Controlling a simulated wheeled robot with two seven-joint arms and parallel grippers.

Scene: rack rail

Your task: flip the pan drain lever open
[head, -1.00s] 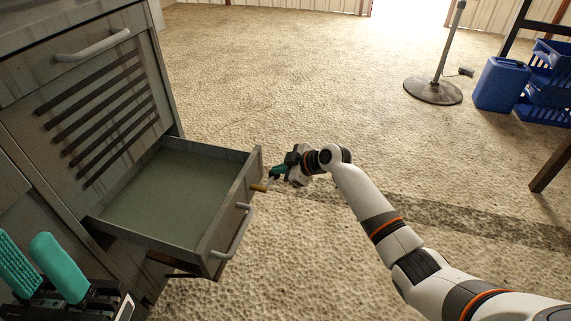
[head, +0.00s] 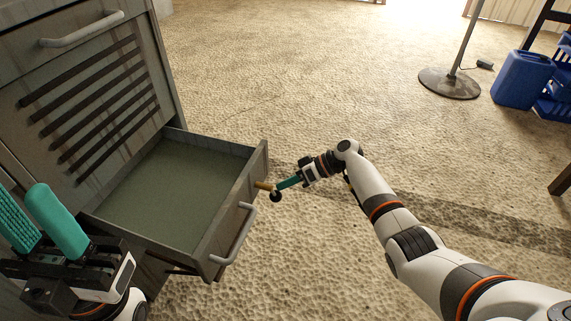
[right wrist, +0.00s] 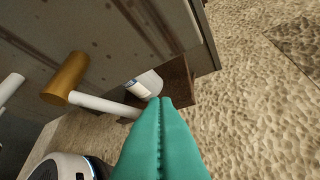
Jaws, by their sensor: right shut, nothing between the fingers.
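The pan (head: 178,190) is a grey-green tray pulled out of the cabinet, with a handle on its front. In the right wrist view, the brass fitting (right wrist: 66,78) carries a pale rod-like lever (right wrist: 105,105) running toward my fingertips. My right gripper (head: 280,186) is shut and empty, its teal tips at the lever; the right wrist view cannot settle contact. My left gripper (head: 42,215) is at the lower left, its teal fingers apart, holding nothing visible.
The cabinet (head: 90,90) with dark slats and an upper handle stands at the left. The pan's front handle (head: 234,235) juts out near the fitting. A stand base (head: 450,83) and blue containers (head: 522,80) are far right. The floor between is clear.

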